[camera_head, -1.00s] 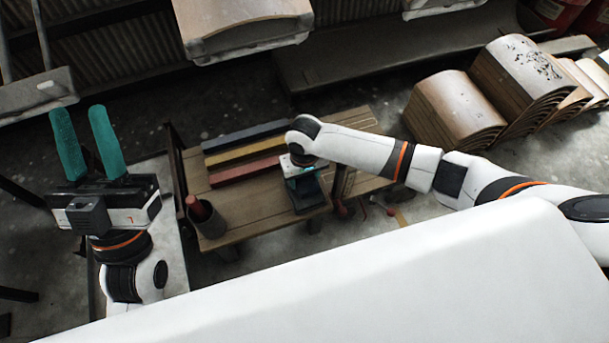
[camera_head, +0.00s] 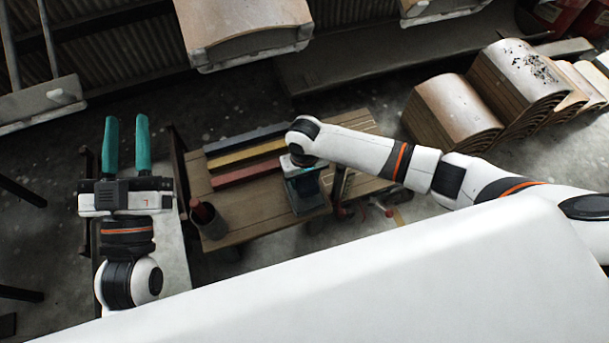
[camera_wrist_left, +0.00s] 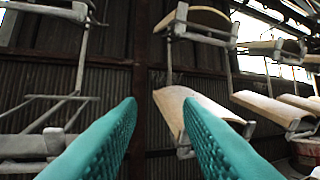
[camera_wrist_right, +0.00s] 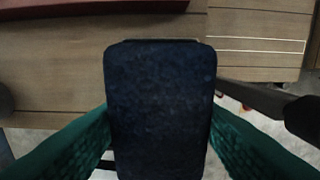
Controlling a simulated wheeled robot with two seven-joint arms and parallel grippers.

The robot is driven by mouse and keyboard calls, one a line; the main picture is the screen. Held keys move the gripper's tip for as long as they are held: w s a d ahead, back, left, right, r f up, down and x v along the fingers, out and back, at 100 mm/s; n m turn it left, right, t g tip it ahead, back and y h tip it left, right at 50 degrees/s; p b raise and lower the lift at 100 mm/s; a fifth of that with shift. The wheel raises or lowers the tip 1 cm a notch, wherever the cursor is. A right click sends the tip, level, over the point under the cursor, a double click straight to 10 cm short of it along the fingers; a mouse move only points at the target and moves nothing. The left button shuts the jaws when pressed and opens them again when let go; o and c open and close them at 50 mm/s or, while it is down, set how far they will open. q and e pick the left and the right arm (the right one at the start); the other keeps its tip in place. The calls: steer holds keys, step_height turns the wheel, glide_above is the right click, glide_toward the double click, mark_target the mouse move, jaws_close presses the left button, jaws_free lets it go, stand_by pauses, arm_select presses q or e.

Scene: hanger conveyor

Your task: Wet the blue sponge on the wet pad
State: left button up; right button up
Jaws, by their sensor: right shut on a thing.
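The blue sponge (camera_wrist_right: 160,70), a dark navy block with rounded corners, fills the middle of the right wrist view. My right gripper (camera_wrist_right: 160,115) has its teal fingers shut on its two sides. In the head view the right gripper (camera_head: 303,178) points down over the front right part of the wooden table, with a dark block (camera_head: 306,197) under it. I cannot tell there whether that dark surface is the sponge or the wet pad, or whether they touch. My left gripper (camera_head: 127,122) is open and empty at the left, its fingers also in the left wrist view (camera_wrist_left: 159,105).
The wooden table (camera_head: 250,222) carries blue, yellow and red bars (camera_head: 246,172) at the back and a dark cup (camera_head: 212,226) holding a red-tipped item at front left. Stacked curved boards (camera_head: 455,108) stand at right. Hanging carriers (camera_head: 245,35) are at the back.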

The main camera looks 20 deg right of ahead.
steer(key=shift+r+p, duration=0.35)
steer(key=shift+p, duration=0.05)
steer(key=shift+r+p, duration=0.3)
steer(key=shift+p, duration=0.05)
steer(key=shift+r+p, duration=0.3)
steer(key=shift+p, duration=0.1)
arm_select(q)
step_height(320, 180, down, 11)
steer(key=a+g+y, duration=0.1)
steer(key=g+y, duration=0.2)
steer(key=g, duration=0.4)
steer(key=shift+a+r+g+p, duration=0.2)
steer(key=shift+a+g+p, duration=0.1)
steer(key=shift+a+g, duration=0.1)
arm_select(e)
steer(key=shift+r, duration=0.2)
arm_select(q)
steer(key=shift+s, duration=0.15)
arm_select(e)
steer(key=shift+r, duration=0.1)
